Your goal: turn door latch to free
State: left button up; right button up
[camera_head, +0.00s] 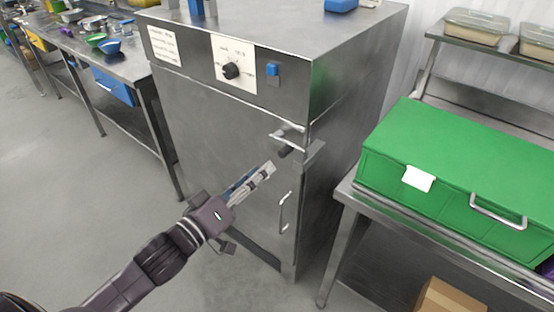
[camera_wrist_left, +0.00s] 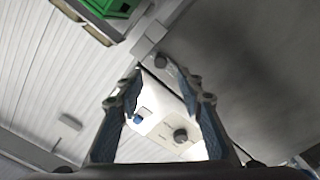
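The steel cabinet door (camera_head: 225,150) is closed. Its latch (camera_head: 288,140), a metal piece with a dark grip, sits at the door's upper right edge. In the left wrist view, a dark round knob and grey block, apparently the latch (camera_wrist_left: 160,62), show just beyond the fingertips. My left gripper (camera_head: 268,169) is in front of the door, just below and left of the latch, apparently not touching it. In the left wrist view my left gripper (camera_wrist_left: 163,80) has its fingers apart with nothing held between them. My right gripper is not in view.
A vertical door handle (camera_head: 284,212) is below the latch. A dial (camera_head: 231,71) and blue switch (camera_head: 273,69) are above the door. A green box (camera_head: 450,170) stands on a steel table to the right. The floor at left is clear.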

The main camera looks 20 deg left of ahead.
aim_at(280, 154)
pick_arm(q)
jog(key=shift+p+x, duration=0.65)
jog(key=shift+x, duration=2.9)
jog(key=shift+f, duration=0.1)
jog(key=shift+c, duration=0.7)
grip_shut()
